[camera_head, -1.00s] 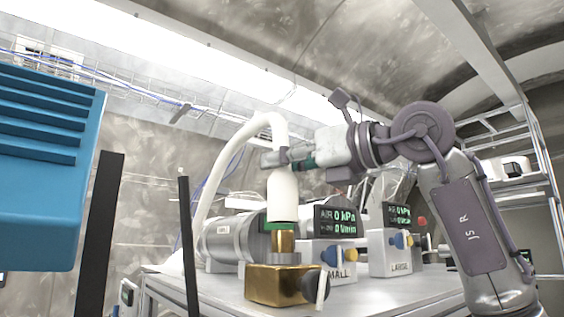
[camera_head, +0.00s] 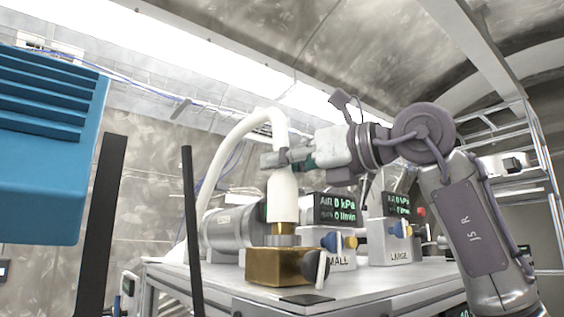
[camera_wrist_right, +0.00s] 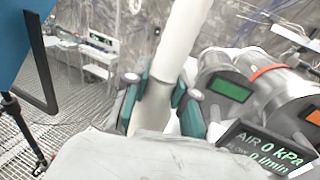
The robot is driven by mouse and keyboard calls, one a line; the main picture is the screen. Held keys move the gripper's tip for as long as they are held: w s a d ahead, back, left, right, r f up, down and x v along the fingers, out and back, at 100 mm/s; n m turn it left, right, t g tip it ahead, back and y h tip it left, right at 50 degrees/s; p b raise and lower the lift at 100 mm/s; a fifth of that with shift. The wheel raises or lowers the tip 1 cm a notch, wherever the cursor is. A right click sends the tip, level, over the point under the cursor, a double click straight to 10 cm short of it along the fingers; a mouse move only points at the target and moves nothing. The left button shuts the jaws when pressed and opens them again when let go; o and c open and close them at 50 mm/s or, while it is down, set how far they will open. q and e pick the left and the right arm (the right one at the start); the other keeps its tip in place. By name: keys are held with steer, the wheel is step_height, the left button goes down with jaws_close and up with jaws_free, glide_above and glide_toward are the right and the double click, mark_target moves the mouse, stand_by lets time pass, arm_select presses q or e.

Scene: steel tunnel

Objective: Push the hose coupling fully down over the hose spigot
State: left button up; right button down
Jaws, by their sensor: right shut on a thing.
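The white hose coupling (camera_head: 283,200) stands upright on the end of the white hose (camera_head: 228,143), over the brass hose spigot (camera_head: 284,229). A short length of brass shows below the coupling's lower rim, above a grey collar and the brass block (camera_head: 278,267). How far the spigot reaches inside is hidden. My right gripper (camera_head: 283,157) is shut on the coupling near its top, from the right. In the right wrist view, its teal pads (camera_wrist_right: 165,104) lie on both sides of the white coupling (camera_wrist_right: 152,115). My left gripper is not in view.
Small (camera_head: 340,242) and large (camera_head: 391,243) gauge boxes with displays stand right of the block. A grey cylinder (camera_head: 230,232) lies behind it. A blue ribbed body (camera_head: 40,150) and black bars (camera_head: 100,220) fill the left. The bench's front right is mostly clear.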

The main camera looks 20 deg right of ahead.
mark_target(295, 182)
steer(key=shift+f+b, duration=1.35)
steer(key=shift+f, duration=0.4)
steer(key=c, duration=0.9)
jaws_free()
steer(key=shift+r, duration=0.1)
steer(key=shift+o, duration=0.2)
steer(key=v, duration=1.2)
